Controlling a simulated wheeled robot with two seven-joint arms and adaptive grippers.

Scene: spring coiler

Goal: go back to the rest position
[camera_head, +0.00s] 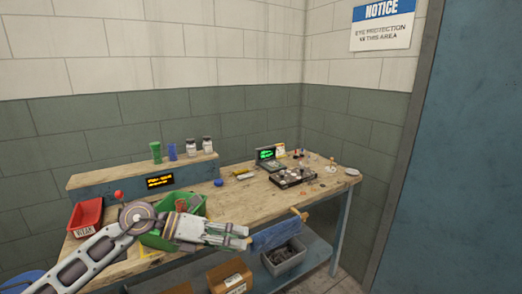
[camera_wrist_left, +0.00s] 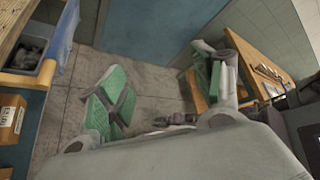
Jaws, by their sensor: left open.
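My left gripper (camera_head: 246,236) reaches in from the left in the head view, in front of the workbench's front edge and beside the green bin. Its two green-padded fingers show wide apart in the left wrist view (camera_wrist_left: 165,95), with grey floor between them and nothing held. My left arm partly hides the green bin. My right gripper does not show in either view.
The wooden workbench (camera_head: 240,203) carries a red bin (camera_head: 88,215), a green bin (camera_head: 160,240), a small screen device (camera_head: 268,157) and a dark tray (camera_head: 293,177). A blue cloth (camera_head: 275,236) hangs at its front. Boxes stand on the lower shelf. Floor in front is clear.

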